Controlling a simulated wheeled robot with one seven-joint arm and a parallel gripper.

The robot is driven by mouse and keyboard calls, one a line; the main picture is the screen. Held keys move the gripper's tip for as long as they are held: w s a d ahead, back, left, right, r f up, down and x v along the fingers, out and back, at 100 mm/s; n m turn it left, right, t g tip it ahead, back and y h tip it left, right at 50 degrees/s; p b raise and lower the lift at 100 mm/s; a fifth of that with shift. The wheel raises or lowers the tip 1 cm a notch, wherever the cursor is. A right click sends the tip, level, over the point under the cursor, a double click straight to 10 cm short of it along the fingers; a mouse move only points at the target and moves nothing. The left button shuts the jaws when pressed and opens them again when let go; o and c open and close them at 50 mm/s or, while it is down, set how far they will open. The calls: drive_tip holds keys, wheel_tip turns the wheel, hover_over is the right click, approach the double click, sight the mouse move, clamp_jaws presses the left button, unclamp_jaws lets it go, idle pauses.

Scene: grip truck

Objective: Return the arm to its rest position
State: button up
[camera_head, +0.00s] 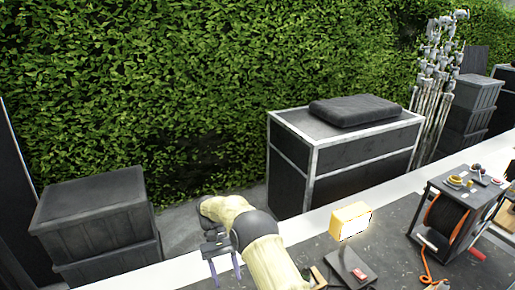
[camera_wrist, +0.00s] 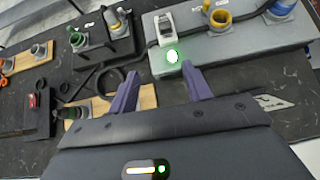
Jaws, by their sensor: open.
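My arm (camera_head: 262,255) reaches up from the bottom of the head view, bent at a dark joint, with cream-coloured links. My gripper (camera_head: 226,276) hangs at the left of the arm, its two purple fingers pointing down and spread apart. In the wrist view my gripper (camera_wrist: 160,72) shows both purple fingers with a clear gap and nothing held between them. Dark worktop and equipment lie beyond the fingertips; the distance to them is hard to judge.
A yellow box (camera_head: 349,221) and a cable reel (camera_head: 447,216) stand on the dark worktop (camera_head: 393,237) at the right. Grey crates (camera_head: 95,212) are stacked at the left. A black case (camera_head: 340,158) stands before the hedge. A grey box (camera_wrist: 235,50) with connectors shows in the wrist view.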

drive_tip(key=s+d+r+m+t+y, duration=0.1)
drive_tip(key=d+r+t+y, duration=0.2)
drive_tip(key=d, duration=0.4)
drive_tip(key=s+d+r+m+t, duration=0.1)
drive_tip(key=d+r+t, duration=0.2)
drive_tip(key=d+r, duration=0.3)
drive_tip(key=s+d+r+m+t+y+b, duration=0.1)
drive_tip(key=s+d+t, duration=0.4)
drive_tip(key=s+d, duration=0.7)
drive_tip(key=shift+s+d+r+m+t+b, duration=0.25)
drive_tip(key=shift+s+r+m+t+b, duration=0.15)
drive_tip(key=shift+m, duration=0.5)
